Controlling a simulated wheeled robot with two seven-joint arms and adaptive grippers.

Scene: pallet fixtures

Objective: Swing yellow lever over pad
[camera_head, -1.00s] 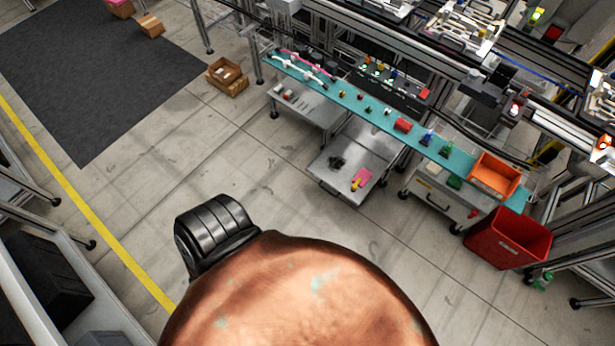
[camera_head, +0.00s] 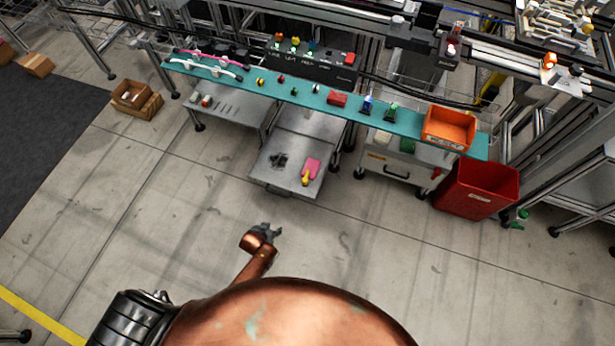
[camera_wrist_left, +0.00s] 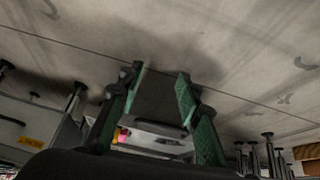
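A pink pad (camera_head: 313,166) lies on a low grey metal cart (camera_head: 270,180) below the teal shelf. A small yellow lever (camera_head: 306,180) is at the pad's lower left edge; its exact angle is too small to tell. My left gripper (camera_head: 271,231) is above the bare floor, in front of the cart and apart from it. In the left wrist view the gripper's two green-padded fingers (camera_wrist_left: 160,76) are spread with nothing between the tips. The pink and yellow patch (camera_wrist_left: 121,135) shows there small and partly hidden by a finger. My right gripper is out of view.
A dark object (camera_head: 279,160) sits on the cart left of the pad. The teal shelf (camera_head: 220,75) with several small parts runs behind and above. An orange bin (camera_head: 448,128) and a red bin (camera_head: 475,188) stand right. Floor before the cart is clear.

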